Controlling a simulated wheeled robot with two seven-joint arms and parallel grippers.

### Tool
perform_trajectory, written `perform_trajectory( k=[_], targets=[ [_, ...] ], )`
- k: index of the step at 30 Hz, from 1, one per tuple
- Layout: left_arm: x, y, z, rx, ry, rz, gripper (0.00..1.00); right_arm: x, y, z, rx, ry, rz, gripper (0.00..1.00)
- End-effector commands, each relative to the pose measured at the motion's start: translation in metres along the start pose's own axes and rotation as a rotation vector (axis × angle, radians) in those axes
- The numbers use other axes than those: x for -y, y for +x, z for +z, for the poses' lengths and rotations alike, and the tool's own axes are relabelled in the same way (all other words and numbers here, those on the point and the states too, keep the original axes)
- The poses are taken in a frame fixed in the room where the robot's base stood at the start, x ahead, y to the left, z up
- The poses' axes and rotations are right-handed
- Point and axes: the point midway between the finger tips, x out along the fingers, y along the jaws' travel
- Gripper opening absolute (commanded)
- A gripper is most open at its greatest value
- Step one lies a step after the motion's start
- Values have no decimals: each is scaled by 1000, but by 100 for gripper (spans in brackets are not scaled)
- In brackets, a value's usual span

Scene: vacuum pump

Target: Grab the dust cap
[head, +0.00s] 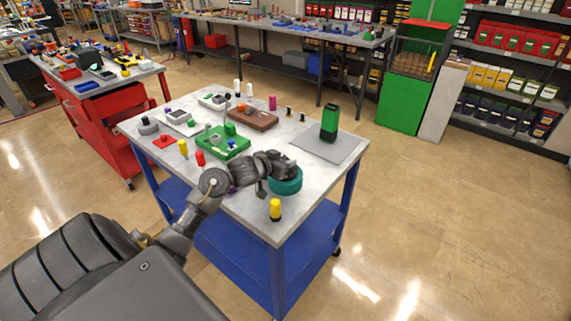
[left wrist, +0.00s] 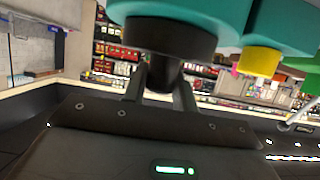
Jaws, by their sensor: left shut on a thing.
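A teal round body (head: 287,186) stands near the front right of the white table. My left gripper (head: 290,170) is at its upper side in the head view. In the left wrist view, the teal body (left wrist: 185,12) is close above my left gripper (left wrist: 163,85), and a wide black part (left wrist: 160,36) sits at its end. The fingers are shut on a narrow dark stub (left wrist: 165,72) joined to this black part, which I take as the dust cap. The head view does not show the grasp clearly. My right gripper is not in view.
A green tray (head: 224,142) and several small parts fill the left half. The far right of the mat is clear.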

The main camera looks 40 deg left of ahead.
Motion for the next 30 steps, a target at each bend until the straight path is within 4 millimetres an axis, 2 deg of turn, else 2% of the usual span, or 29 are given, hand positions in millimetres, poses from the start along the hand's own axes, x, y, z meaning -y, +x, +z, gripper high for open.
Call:
perform_trajectory(
  k=[5,8,16,24,30],
  targets=[
    [1,-6,-15,-4,5,-2,5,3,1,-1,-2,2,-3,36],
    [1,-12,-31,-6,5,-3,5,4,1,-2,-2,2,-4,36],
    [23,-78,-69,-2,10,-4,5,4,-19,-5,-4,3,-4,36],
    [47,-138,-67,2,5,-2,5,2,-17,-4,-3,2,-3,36],
    [56,-160,-69,1,1,-1,5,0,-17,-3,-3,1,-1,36]
  ],
)
